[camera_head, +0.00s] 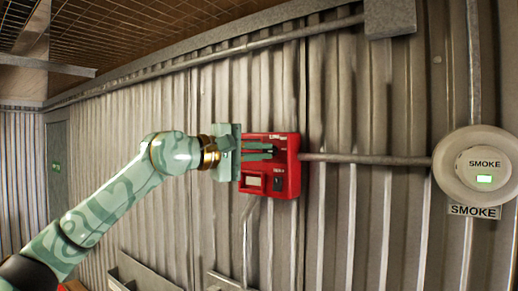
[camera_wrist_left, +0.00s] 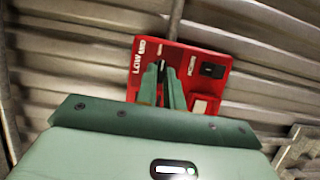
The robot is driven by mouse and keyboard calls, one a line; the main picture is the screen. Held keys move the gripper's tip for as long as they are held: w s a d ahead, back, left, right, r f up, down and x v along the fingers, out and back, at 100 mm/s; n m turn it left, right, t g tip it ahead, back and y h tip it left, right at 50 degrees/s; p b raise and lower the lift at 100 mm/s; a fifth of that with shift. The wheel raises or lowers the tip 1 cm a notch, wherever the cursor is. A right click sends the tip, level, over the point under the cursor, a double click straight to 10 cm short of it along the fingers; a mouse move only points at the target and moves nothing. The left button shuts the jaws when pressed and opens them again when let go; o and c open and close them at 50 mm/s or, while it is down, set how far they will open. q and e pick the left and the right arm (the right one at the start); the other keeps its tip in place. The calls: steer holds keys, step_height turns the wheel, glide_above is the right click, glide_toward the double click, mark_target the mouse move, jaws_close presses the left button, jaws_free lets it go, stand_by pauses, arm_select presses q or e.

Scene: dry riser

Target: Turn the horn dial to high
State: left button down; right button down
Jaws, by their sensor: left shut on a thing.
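A red box (camera_head: 291,178) is mounted on the corrugated wall. It also shows in the wrist view (camera_wrist_left: 213,55). My left gripper (camera_head: 270,151) reaches in from the left, with its fingers over the upper part of the box's face. In the wrist view its fingertips (camera_wrist_left: 161,75) are close together on a small dark knob, which I take as the horn dial (camera_wrist_left: 162,66). The fingers cover most of it, so its pointer cannot be read. "LOW" is legible on the face beside the dial; no "high" mark is readable. My right gripper is not in view.
A dark switch (camera_wrist_left: 212,70) and a pale panel (camera_wrist_left: 200,106) sit on the box's face, close to the fingers. A conduit (camera_head: 365,159) runs right to a round smoke detector (camera_head: 482,170). The wall around the box is otherwise mostly bare.

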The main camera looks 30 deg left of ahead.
arm_select(q)
steer(key=c, duration=1.5)
jaws_free()
steer(key=shift+b+v, duration=3.05)
steer(key=shift+v, duration=5.05)
